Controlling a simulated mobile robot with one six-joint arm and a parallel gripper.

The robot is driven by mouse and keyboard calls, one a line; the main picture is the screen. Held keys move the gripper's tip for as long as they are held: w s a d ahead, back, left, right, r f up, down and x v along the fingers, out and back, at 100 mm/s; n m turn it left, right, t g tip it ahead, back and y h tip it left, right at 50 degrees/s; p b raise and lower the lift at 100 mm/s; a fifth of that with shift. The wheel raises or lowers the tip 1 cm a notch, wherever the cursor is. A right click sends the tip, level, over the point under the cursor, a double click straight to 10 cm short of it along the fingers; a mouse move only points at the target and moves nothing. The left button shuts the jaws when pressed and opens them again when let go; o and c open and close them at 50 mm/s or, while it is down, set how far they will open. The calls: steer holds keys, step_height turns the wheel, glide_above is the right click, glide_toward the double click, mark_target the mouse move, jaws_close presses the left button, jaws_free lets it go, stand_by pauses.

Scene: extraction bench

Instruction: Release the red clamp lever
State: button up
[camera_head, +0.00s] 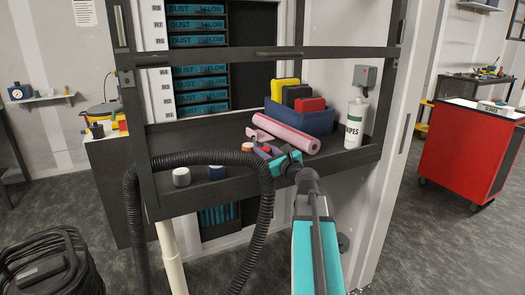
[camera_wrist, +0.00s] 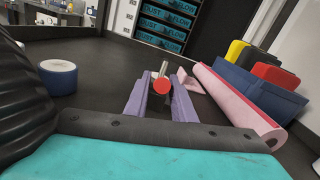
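In the wrist view, a red round knob (camera_wrist: 162,86) with a short metal rod behind it appears between the purple fingers of my gripper (camera_wrist: 161,88). It looks like the end of the red clamp lever, but the clamp itself is not clear. The fingers stand apart, with a narrow dark gap on each side of the knob; I see no clear contact. In the head view, my gripper (camera_head: 272,153) is low over the dark shelf, and a small red spot (camera_head: 266,149) shows at its fingers. The arm hides part of this area.
A pink roll (camera_head: 288,133) and a blue bin (camera_head: 318,122) with yellow, black and red items lie right of the gripper. A wipes bottle (camera_head: 355,123) stands further right. A black hose (camera_head: 200,157) and a white-topped jar (camera_head: 181,176) are left. Frame posts edge the shelf.

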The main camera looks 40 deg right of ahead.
steer(key=o, duration=0.3)
steer(key=shift+s, duration=0.15)
steer(key=shift+r, duration=0.1)
steer(key=shift+s+a, duration=0.15)
steer(key=shift+s, duration=1.2)
steer(key=shift+s+a, duration=0.1)
steer(key=shift+s, duration=1.25)
steer(key=shift+s+f+b, duration=0.15)
steer(key=shift+f+b, duration=0.05)
steer(key=shift+b, duration=0.4)
steer(key=s+b, duration=0.2)
steer(key=b, duration=0.1)
steer(key=shift+s+b, duration=0.2)
steer(key=shift+b, duration=0.1)
steer(key=shift+s+b, duration=0.2)
steer(key=shift+b, duration=0.45)
steer(key=shift+s+a+b, duration=0.1)
steer(key=shift+s+b, duration=0.35)
steer(key=shift+b, duration=0.7)
